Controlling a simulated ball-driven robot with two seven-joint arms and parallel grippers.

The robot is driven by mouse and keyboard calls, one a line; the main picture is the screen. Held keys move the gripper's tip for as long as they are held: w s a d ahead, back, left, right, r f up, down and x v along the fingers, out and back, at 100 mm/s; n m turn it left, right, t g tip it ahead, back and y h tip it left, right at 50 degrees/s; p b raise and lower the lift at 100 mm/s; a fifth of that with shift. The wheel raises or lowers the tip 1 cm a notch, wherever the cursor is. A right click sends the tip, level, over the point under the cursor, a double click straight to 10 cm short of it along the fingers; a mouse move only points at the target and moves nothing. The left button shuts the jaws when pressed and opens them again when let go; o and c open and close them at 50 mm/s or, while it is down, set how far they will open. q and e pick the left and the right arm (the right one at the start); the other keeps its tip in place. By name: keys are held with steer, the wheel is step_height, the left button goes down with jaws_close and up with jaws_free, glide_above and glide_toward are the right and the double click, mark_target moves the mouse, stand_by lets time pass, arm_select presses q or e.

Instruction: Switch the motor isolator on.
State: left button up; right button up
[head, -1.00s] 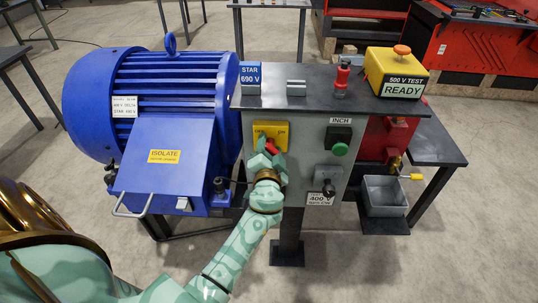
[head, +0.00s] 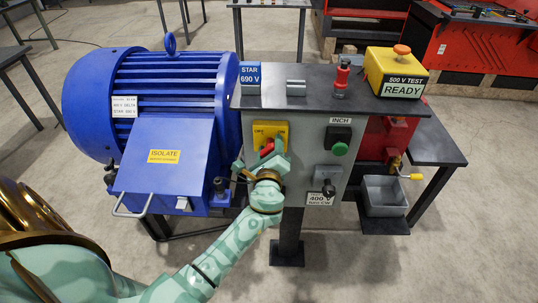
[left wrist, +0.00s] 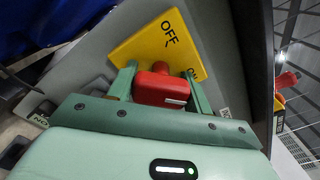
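The motor isolator is a yellow plate (head: 281,140) marked OFF on its left and ON on its right, on the grey control box. Its red handle (head: 267,149) is partly hidden by my left gripper (head: 258,166) in the head view. In the left wrist view the handle (left wrist: 160,89) sits between the two green fingers of my left gripper (left wrist: 160,90), with narrow gaps beside it. The fingers look open. I cannot tell which mark the handle points to. My right gripper is not in view.
A blue motor (head: 150,90) with an ISOLATE cover stands left of the box. The green INCH button (head: 340,149) and a black selector knob (head: 328,187) are right of the isolator. A yellow 500 V test unit (head: 396,72) stands on top. A grey bin (head: 385,196) hangs at the right.

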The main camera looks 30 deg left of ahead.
arm_select(q)
steer(key=o, duration=1.1)
steer(key=v, duration=0.7)
steer(key=shift+p, duration=0.35)
